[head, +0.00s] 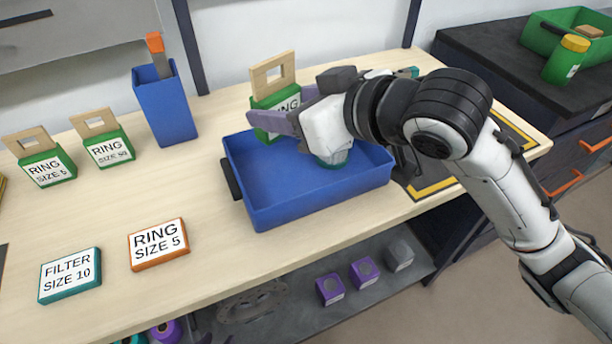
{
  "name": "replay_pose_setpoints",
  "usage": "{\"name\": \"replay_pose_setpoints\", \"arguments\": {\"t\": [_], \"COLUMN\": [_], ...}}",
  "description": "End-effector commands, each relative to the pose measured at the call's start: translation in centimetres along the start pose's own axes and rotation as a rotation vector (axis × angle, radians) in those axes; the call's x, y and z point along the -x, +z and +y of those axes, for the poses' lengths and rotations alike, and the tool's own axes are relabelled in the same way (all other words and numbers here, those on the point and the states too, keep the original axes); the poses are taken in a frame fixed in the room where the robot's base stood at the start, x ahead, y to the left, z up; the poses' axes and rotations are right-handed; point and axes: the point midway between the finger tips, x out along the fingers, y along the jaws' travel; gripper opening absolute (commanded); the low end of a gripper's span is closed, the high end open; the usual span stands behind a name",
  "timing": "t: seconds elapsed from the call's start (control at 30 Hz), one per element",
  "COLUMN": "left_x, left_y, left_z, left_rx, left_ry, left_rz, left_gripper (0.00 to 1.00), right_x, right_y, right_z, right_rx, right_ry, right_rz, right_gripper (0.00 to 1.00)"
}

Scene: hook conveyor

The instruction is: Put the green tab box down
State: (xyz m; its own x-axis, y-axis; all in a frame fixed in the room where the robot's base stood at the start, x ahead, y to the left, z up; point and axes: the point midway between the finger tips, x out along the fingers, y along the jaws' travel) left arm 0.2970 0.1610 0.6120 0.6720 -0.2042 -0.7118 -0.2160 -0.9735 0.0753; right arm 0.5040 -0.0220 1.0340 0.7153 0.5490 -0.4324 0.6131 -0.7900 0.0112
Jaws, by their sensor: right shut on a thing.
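A green tab box (262,103) with a pale wooden tab on top and a white label reading "RING" is held by my right gripper (275,121). The gripper is shut on it, and the fingers and hand hide its lower front and part of the label. The box is upright and overlaps the back rim of the blue tray (270,205) in the head view; I cannot tell its exact height. Two similar green tab boxes stand at the left, "RING SIZE 5" (48,170) and another "RING SIZE" box (109,150). My left gripper is out of view.
A tall blue bin (166,108) stands behind the tray's left side. An orange "RING SIZE 5" box (158,246) and a teal "FILTER SIZE 10" box (70,277) lie in front. The wooden table (120,205) is clear between these boxes and the tab boxes.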

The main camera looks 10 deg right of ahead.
Motion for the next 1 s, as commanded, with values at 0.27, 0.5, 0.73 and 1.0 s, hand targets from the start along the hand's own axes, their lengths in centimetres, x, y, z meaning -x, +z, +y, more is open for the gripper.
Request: {"name": "replay_pose_setpoints", "arguments": {"t": [0.27,0.5,0.73,1.0], "left_x": [-0.8,-0.9,-1.4,-1.4], "left_y": [0.5,0.0,0.3,0.2], "left_z": [0.2,0.3,0.3,0.3], "left_rx": [-0.003,-0.004,-0.006,-0.007], "left_ry": [0.005,0.006,0.006,0.006], "left_rz": [0.004,0.016,0.015,0.014], "left_gripper": [0.31,0.31,0.31,0.31], "right_x": [-2.6,-3.6,-4.9,-5.1], "right_y": [4.3,6.3,9.1,9.4], "right_z": [-1.3,-1.3,-1.4,-1.3], "right_rx": [0.009,0.01,0.008,0.011], "right_ry": [-0.051,-0.049,-0.05,-0.048], "right_rz": [-0.007,-0.003,-0.006,-0.001], "right_gripper": [0.33,0.33,0.33,0.33]}}
